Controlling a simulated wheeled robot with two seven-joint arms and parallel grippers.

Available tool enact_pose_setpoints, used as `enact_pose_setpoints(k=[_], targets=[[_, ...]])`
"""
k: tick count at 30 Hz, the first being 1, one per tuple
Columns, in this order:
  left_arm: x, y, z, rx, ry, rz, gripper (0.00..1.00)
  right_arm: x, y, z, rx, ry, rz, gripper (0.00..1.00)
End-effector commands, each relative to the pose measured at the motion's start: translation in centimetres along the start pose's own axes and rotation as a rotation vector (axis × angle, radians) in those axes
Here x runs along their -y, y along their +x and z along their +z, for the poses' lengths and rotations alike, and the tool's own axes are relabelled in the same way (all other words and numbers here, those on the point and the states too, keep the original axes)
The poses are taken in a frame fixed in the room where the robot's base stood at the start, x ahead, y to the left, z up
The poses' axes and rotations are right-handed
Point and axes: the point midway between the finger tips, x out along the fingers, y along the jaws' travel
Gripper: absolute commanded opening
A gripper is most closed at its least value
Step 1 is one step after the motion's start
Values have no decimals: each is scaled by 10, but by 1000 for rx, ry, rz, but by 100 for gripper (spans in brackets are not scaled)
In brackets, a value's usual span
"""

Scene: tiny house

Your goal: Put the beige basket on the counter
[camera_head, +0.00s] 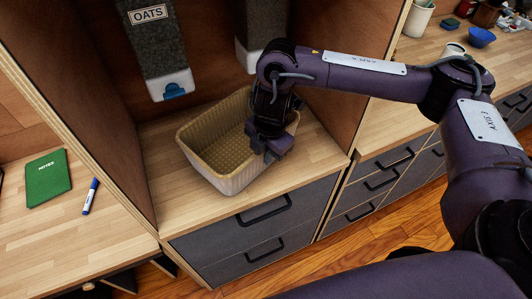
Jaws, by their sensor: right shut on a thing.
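The beige basket (205,139) is in the wooden cubby, on the shelf board above two dark drawers. It is empty as far as I can see inside. My right gripper (268,147) is at the basket's right side and shut on its rim. The arm hides part of the basket's back right. The basket looks upright, with its base on or very near the board; I cannot tell which. The counter (415,50) is at the upper right, beyond the cubby's right wall. My left gripper is out of view.
An oats dispenser (160,50) and another dispenser hang above the basket. The cubby walls stand on both sides. A green notebook (48,177) and a blue marker (90,196) lie on the left desk. A blue bowl (481,37) and cups stand on the counter.

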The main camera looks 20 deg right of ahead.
Motion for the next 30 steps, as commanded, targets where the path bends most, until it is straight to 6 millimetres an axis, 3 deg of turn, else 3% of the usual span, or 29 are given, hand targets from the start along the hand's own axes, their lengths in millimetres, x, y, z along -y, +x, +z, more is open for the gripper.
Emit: enact_pose_setpoints(k=[9, 10, 14, 23, 30], targets=[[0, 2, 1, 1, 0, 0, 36, -1, 3, 0, 0, 0, 3, 0], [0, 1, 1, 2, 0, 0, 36, 0, 2, 0, 0, 0, 1, 9], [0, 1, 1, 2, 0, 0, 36, 0, 2, 0, 0, 0, 1, 26], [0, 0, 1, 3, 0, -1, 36, 0, 0, 0, 0, 0, 2, 27], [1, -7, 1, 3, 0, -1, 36, -2, -27, 1, 4, -2, 7, 27]])
